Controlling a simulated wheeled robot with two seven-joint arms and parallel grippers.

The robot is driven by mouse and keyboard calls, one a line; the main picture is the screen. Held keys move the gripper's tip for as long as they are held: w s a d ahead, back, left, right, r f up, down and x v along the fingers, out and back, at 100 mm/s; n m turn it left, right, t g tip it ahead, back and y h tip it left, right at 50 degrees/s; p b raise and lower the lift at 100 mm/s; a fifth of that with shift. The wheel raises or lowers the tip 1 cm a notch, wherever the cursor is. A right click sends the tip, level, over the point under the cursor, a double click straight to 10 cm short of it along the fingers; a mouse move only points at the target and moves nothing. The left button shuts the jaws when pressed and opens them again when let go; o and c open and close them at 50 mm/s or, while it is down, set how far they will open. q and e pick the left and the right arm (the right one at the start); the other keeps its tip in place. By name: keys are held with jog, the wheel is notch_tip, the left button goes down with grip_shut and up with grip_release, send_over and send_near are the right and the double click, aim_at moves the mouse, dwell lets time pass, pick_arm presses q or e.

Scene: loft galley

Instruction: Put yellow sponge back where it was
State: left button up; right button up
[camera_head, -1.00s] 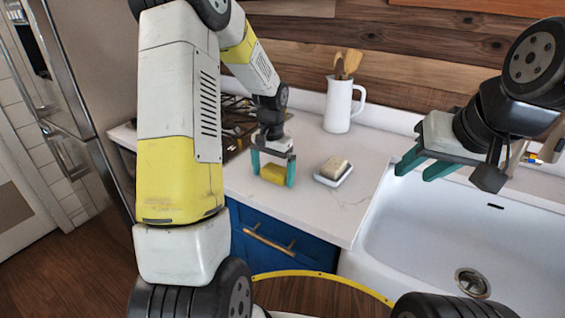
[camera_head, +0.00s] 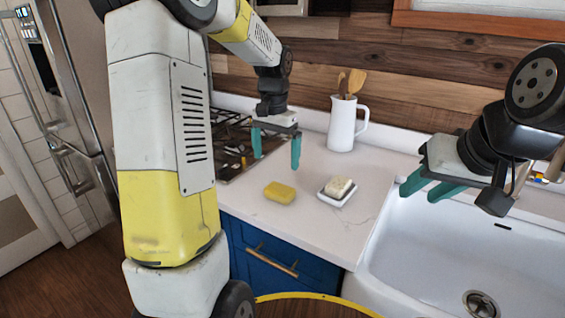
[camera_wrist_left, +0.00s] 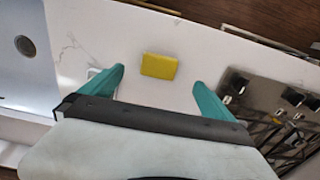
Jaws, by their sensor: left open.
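The yellow sponge (camera_head: 280,192) lies flat on the white counter, left of a small white dish. It also shows in the left wrist view (camera_wrist_left: 159,65), beyond and between the fingertips. My left gripper (camera_head: 276,162) is open and empty, raised above the counter, apart from the sponge. Its teal fingers also show in the left wrist view (camera_wrist_left: 158,82). My right gripper (camera_head: 420,190) hangs near the sink's left rim, its teal fingers apart and nothing seen between them.
The white dish (camera_head: 324,199) holds a pale bar (camera_head: 341,186). A white jug (camera_head: 341,128) with wooden utensils stands at the back. A stove (camera_head: 228,150) is on the left and a white sink (camera_head: 430,250) on the right. The counter in front of the dish is clear.

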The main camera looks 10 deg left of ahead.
pick_arm(q)
jog(key=s+d+r+n+t+h, duration=0.1)
jog(key=s+r+t, duration=0.2)
jog(key=s, duration=0.8)
jog(key=s+d+r+n+t+h, duration=0.1)
jog(key=s+r, duration=0.4)
jog(key=s, duration=0.6)
jog(key=shift+s+d+r+n+t, duration=0.15)
jog(key=shift+d+r+n+t, duration=0.35)
jog(key=shift+t, duration=0.5)
jog(key=shift+a+f, duration=0.1)
jog(key=shift+a, duration=0.05)
